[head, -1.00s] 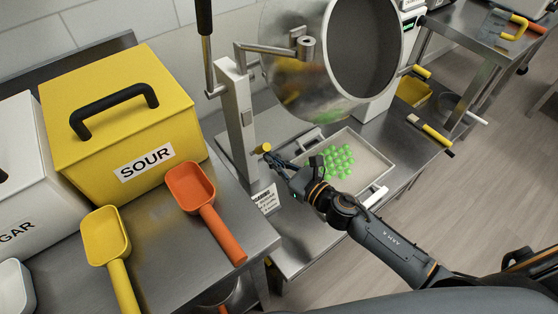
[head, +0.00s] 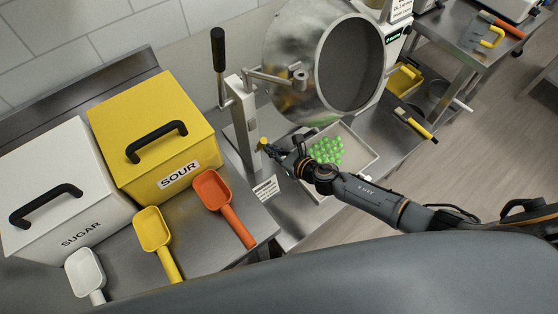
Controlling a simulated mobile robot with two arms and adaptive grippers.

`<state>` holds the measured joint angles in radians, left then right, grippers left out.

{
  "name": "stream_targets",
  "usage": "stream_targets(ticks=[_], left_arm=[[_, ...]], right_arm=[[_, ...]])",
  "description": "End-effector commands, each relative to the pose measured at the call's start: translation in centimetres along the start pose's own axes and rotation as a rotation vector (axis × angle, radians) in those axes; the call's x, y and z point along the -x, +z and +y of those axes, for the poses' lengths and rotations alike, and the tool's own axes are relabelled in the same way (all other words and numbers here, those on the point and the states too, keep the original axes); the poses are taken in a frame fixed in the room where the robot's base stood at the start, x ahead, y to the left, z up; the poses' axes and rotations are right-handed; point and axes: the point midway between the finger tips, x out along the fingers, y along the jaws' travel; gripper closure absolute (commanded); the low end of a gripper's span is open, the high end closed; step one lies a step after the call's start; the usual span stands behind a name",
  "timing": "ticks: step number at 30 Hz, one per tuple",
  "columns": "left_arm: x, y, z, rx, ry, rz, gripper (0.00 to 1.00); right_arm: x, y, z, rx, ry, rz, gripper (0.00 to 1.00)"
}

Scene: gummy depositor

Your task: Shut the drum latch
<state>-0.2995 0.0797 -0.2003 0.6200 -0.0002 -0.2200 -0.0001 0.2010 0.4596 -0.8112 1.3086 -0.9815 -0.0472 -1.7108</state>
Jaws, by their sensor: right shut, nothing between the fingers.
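The metal drum (head: 350,66) stands at the upper middle of the head view, its wide round mouth facing me and dark inside. A grey post (head: 243,122) stands left of it, with an arm reaching to a round hub at the drum's front. A lever with a black grip (head: 218,50) rises upright beside the post. A small yellow knob (head: 263,142) sits low by the post. My right gripper (head: 270,148) is shut and empty, its tips close to the yellow knob; I cannot tell whether they touch. My left gripper is not in view.
A tray (head: 357,146) of green gummies lies under the drum, beneath my right arm. The yellow SOUR bin (head: 110,110), white SUGAR bin (head: 50,160) and several scoops, including an orange one (head: 215,195), fill the left counter. A sign (head: 265,188) stands near the post.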

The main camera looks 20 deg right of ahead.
Motion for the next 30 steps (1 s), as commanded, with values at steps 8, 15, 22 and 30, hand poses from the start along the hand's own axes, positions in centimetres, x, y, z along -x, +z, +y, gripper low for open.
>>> stream_targets(ticks=[8,15,22,30], left_arm=[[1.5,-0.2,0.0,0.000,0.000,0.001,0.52],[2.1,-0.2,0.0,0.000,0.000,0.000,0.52],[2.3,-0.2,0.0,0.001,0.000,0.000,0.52],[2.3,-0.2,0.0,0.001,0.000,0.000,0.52]], right_arm=[[-0.6,1.4,-0.4,0.000,0.000,0.014,1.00],[-1.5,2.6,-0.7,-0.001,0.000,0.013,1.00],[-2.1,3.1,-0.8,-0.001,0.000,0.014,1.00],[-2.3,3.4,-0.9,-0.001,0.000,0.012,1.00]])
